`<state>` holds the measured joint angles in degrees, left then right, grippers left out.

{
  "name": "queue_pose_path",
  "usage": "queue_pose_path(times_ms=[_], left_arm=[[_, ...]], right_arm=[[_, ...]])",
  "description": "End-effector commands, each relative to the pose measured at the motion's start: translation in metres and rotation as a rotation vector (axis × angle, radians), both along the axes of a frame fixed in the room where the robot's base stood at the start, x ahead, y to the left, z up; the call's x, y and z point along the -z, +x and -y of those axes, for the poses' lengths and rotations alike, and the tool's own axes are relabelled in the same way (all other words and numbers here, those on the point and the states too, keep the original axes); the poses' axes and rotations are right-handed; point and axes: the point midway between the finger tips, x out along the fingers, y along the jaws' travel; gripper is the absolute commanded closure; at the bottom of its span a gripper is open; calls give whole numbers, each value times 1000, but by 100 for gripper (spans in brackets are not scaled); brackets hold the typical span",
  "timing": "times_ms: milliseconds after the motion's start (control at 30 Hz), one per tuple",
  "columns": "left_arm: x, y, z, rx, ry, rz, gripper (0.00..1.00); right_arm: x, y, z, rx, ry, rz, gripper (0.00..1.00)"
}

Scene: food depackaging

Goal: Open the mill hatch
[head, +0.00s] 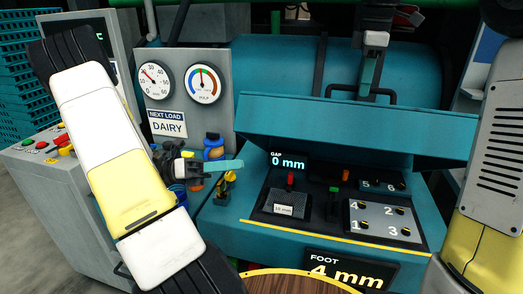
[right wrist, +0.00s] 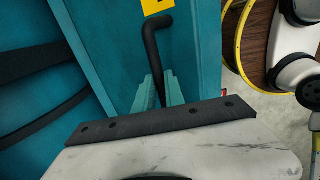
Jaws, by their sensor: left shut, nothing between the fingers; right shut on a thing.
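The teal mill hatch (head: 425,75) is a broad curved cover behind a slanted teal ledge. A black bent bar handle (head: 391,96) sits low on its front. My right gripper (head: 367,82) comes down from above and is shut on this handle. In the right wrist view the handle (right wrist: 152,45) runs between the teal fingers (right wrist: 160,92), its bent end sticking out past them. I cannot tell whether the hatch has lifted. My left gripper (head: 228,166) is shut and empty, to the left of the control panel and well apart from the hatch.
The control panel (head: 290,222) with small levers and a "0 mm" display lies below the ledge (head: 350,122). Gauges (head: 203,84) and a DAIRY sign (head: 168,124) stand at the left. A round wooden top with a yellow rim (head: 290,271) is at the front. Teal crates (head: 22,90) stand far left.

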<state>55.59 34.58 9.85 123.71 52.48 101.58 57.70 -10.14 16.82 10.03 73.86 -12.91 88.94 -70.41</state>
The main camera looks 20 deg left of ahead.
Motion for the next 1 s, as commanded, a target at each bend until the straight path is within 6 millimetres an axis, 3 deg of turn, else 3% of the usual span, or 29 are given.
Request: queue_pose_path(times_ms=[167,533,700,1000], left_arm=[[-5,3,22,2,-3,-1,100],[-20,14,98,3,0,0,100],[-40,31,94,0,3,4,100],[-51,39,94,0,1,1,100]], right_arm=[[4,4,3,5,-5,2,100],[4,4,3,5,-5,2,100],[4,4,3,5,-5,2,100],[4,4,3,5,-5,2,100]])
